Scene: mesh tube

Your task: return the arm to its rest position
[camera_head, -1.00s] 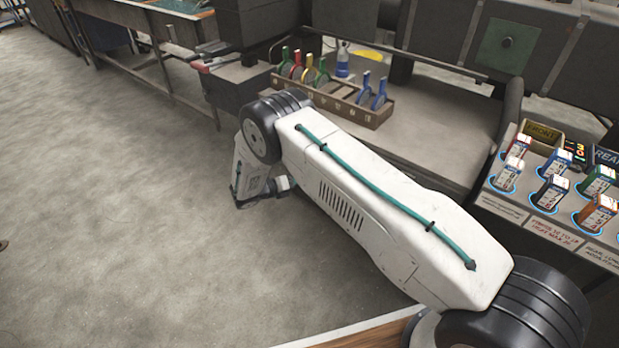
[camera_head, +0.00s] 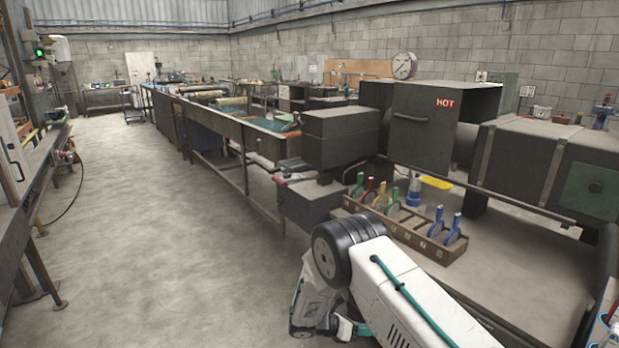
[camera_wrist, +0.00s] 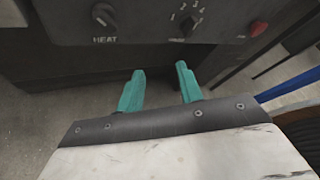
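My white arm (camera_head: 395,290) with a teal cable runs from the lower right of the head view and is bent down at its black joint. My gripper shows in the wrist view (camera_wrist: 160,85) as two teal fingers standing apart, with nothing between them. In the head view my gripper is low at the bottom edge and only partly seen. Beyond the fingers, a dark panel (camera_wrist: 150,22) carries a HEAT knob, a numbered knob and a red button. No touch between fingers and panel shows.
A wooden rack (camera_head: 430,240) with several coloured-handled tools stands on the bench close beside my arm. A dark machine marked HOT (camera_head: 425,120) is behind it. A long bench (camera_head: 215,130) runs to the back. The grey floor (camera_head: 150,230) at left is clear.

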